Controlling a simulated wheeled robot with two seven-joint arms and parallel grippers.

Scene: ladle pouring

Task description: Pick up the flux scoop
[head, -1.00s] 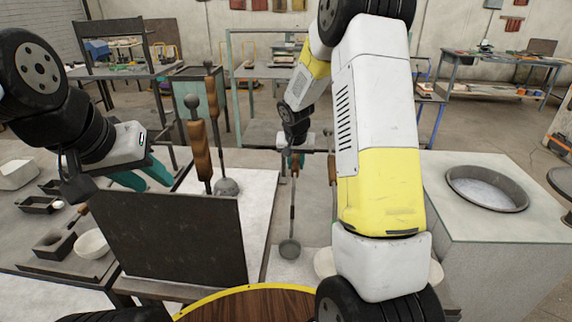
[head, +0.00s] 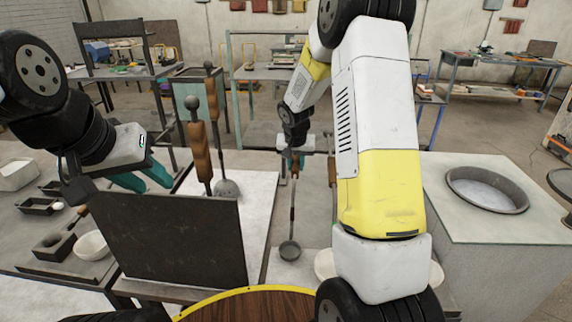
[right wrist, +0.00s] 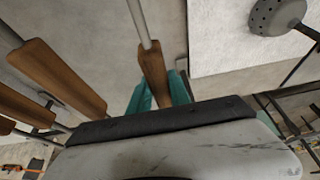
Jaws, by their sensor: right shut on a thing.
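The flux scoop, as far as I can tell, is the long-handled tool with a small dark bowl (head: 290,250) in the head view. It hangs roughly upright, bowl down. My right gripper (head: 295,160) is closed around its upper handle. In the right wrist view the teal fingers (right wrist: 158,98) sit either side of a brown wooden handle (right wrist: 153,72); the bowl is out of that view. My left gripper (head: 150,183) is at the left behind the dark panel, its teal fingers apart and nothing seen between them.
Other wooden-handled tools, including a perforated skimmer (head: 227,188), hang close to the left; another handle (head: 332,170) is just right. A dark upright panel (head: 175,240) stands in front. A grey block with a round basin (head: 487,190) is at the right.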

